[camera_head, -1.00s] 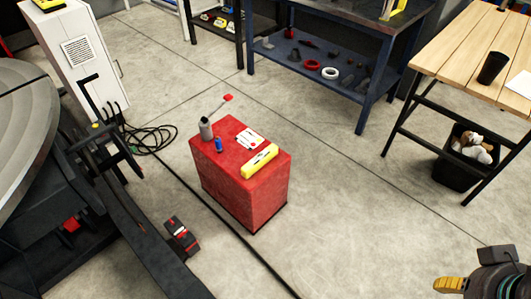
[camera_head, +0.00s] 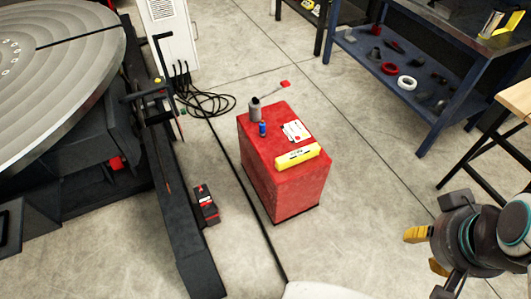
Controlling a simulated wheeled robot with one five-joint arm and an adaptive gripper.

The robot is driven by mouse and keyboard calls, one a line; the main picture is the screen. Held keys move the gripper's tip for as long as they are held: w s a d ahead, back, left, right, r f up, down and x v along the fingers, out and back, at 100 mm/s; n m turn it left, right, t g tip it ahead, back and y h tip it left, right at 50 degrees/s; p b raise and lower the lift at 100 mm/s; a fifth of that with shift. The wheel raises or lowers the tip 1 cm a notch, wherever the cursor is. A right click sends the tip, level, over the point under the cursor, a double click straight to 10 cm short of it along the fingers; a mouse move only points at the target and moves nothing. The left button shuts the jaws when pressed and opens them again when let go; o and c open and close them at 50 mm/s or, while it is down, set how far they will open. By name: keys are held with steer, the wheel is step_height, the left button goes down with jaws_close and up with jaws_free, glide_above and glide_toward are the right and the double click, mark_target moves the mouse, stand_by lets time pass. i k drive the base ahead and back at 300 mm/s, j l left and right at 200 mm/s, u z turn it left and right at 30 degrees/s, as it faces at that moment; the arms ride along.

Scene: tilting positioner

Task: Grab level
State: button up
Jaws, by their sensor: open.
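The level (camera_head: 297,156) is a yellow bar with dark markings. It lies flat on the front right part of the top of a red cabinet (camera_head: 284,192). My gripper (camera_head: 427,252) is at the lower right, with yellow-orange fingers spread apart. It is open and empty, to the right of the cabinet and clear of the level. Nothing hides the level.
A grey cup (camera_head: 255,110), a blue can (camera_head: 262,129) and a white card (camera_head: 296,131) share the cabinet top. The round positioner table (camera_head: 60,75) fills the left. A blue shelf bench (camera_head: 435,70) and wooden table (camera_head: 516,98) stand right.

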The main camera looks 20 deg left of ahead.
mark_target(290, 159)
steer(key=i+u, duration=0.15)
steer(key=u, duration=0.35)
steer(key=i+l+u, duration=0.1)
steer(key=u, duration=0.4)
steer(key=i+l+u, duration=0.1)
steer(key=l+u, duration=0.15)
steer(key=u, duration=0.25)
steer(key=i+l+u, duration=0.1)
steer(key=u, duration=0.4)
steer(key=i+l+u, duration=0.1)
steer(key=u, duration=0.4)
steer(key=l+u, duration=0.65)
steer(key=u, duration=0.3)
steer(key=l+u, duration=0.25)
steer(key=u, duration=0.25)
steer(key=l+u, duration=0.25)
steer(key=k+l+u, duration=0.1)
steer(key=l+u, duration=0.15)
steer(key=l, duration=0.15)
